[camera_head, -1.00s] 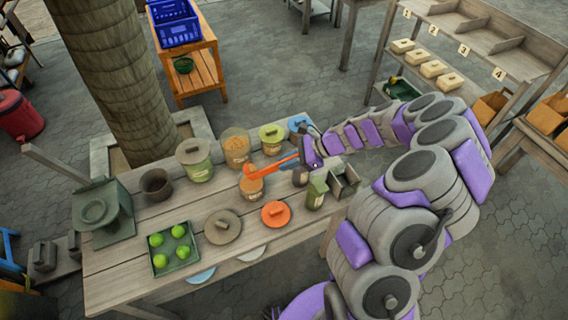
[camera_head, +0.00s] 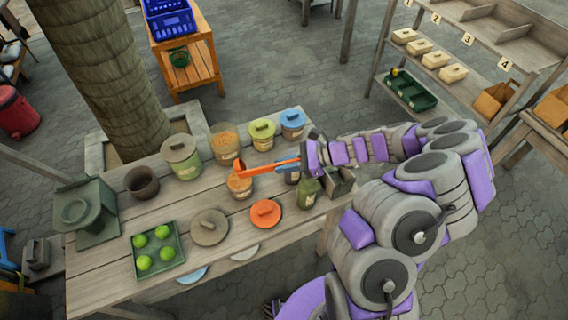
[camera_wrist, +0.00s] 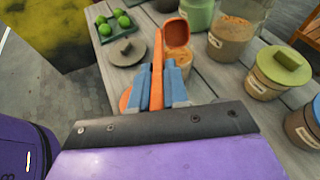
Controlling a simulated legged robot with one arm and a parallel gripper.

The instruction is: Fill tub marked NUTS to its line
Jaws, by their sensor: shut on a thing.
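My gripper (camera_wrist: 163,82) is shut on the handle of an orange scoop (camera_wrist: 157,62). The scoop's bowl (camera_wrist: 177,33) is over or beside the far rim of a small open tub (camera_head: 239,188) with orange-brown contents. This tub also shows in the wrist view (camera_wrist: 180,66), partly hidden by scoop and fingers. Its label is too small to read, and I cannot make out a fill line. I cannot tell whether the scoop's bowl holds anything. A larger open clear container (camera_head: 225,147) of orange-brown pieces stands behind the small tub; it also shows in the wrist view (camera_wrist: 228,45).
A brown pot (camera_head: 142,183), a lime tray (camera_head: 152,268), a grey lid (camera_head: 209,228), an orange lid (camera_head: 265,214) and a green bottle (camera_head: 308,194) crowd the table.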

